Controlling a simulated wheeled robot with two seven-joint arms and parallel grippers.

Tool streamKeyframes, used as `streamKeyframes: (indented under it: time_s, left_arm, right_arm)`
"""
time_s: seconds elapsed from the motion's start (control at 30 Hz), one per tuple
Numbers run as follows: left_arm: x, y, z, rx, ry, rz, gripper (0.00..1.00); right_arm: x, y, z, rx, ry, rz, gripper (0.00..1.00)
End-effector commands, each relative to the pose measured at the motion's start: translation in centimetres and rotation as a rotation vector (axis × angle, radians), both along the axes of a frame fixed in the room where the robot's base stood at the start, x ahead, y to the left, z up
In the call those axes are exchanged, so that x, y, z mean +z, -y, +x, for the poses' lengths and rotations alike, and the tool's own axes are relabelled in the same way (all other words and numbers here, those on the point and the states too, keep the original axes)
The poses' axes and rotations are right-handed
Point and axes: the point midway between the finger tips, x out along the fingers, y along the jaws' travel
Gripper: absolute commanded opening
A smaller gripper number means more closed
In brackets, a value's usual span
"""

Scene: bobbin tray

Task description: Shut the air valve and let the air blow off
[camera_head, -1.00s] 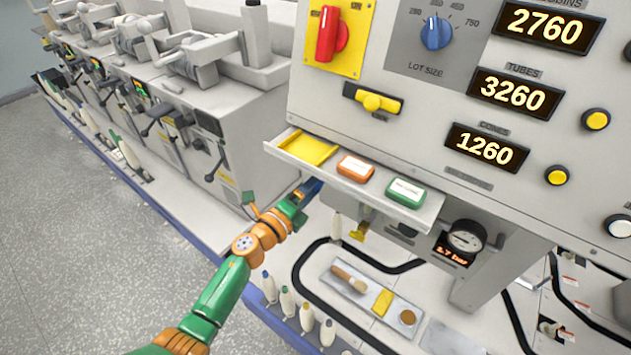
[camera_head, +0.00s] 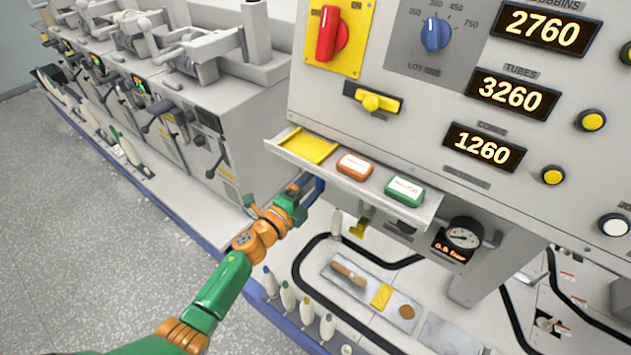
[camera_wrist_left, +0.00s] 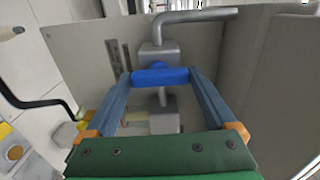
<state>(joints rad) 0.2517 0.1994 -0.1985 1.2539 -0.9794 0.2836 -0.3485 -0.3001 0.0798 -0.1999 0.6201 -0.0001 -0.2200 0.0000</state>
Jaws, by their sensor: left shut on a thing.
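The air valve (camera_wrist_left: 165,112) shows in the left wrist view as a grey body on a grey pipe. Its blue handle (camera_wrist_left: 160,76) lies crosswise to the pipe, between the two fingers of my left gripper (camera_wrist_left: 160,80), which is shut on it. In the head view my left gripper (camera_head: 308,187) is under the front of the shelf, and the valve is mostly hidden there. The round pressure gauge (camera_head: 464,234) hangs under the panel to the right. Its red display (camera_head: 450,252) reads about 0.5 bar. My right gripper is not in view.
A shelf (camera_head: 430,212) with a yellow tray, an orange box (camera_head: 354,166) and a green box (camera_head: 404,191) juts out just above my left gripper. A tool tray (camera_head: 345,290) with a brush lies below. Several bobbins stand along the front edge.

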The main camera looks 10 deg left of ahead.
Motion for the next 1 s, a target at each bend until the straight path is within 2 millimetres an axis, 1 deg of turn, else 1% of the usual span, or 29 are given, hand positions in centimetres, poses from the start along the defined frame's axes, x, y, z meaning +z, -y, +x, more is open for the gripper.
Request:
streamKeyframes:
  time_s: [0.1, 0.13, 0.17, 0.37, 0.43, 0.53, 0.6, 0.73, 0.83, 1.0]
  left_arm:
    - [-0.1, 0.0, 0.0, -0.001, -0.001, -0.001, 0.34]
    - [-0.1, 0.0, 0.0, -0.002, -0.001, -0.001, 0.93]
    - [-0.1, 0.0, 0.0, -0.002, -0.001, -0.001, 1.0]
    - [0.0, 0.0, 0.0, -0.001, -0.001, 0.0, 1.0]
    - [-0.1, -0.2, -0.4, 0.0, -0.002, 0.001, 1.0]
    - [0.0, -0.9, -2.2, -0.001, -0.002, 0.002, 1.0]
    - [-0.2, -1.5, -3.7, -0.002, -0.004, 0.002, 1.0]
    - [-0.3, -2.4, -5.8, -0.001, -0.004, 0.001, 1.0]
    - [-0.1, -2.6, -6.5, -0.002, -0.002, 0.001, 1.0]
    - [-0.1, -2.7, -6.6, -0.002, -0.001, -0.001, 1.0]
  right_arm:
    - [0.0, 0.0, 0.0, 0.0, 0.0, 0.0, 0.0]
    - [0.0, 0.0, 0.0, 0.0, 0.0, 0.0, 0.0]
    - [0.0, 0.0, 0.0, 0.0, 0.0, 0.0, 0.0]
    - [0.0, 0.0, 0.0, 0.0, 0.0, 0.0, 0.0]
    - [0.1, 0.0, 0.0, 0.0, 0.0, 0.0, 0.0]
    - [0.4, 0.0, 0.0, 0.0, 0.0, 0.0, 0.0]
    - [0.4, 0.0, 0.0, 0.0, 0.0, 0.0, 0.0]
    - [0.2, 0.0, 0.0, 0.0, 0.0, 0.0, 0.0]
    - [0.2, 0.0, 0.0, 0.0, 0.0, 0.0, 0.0]
    - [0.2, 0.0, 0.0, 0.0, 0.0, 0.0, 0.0]
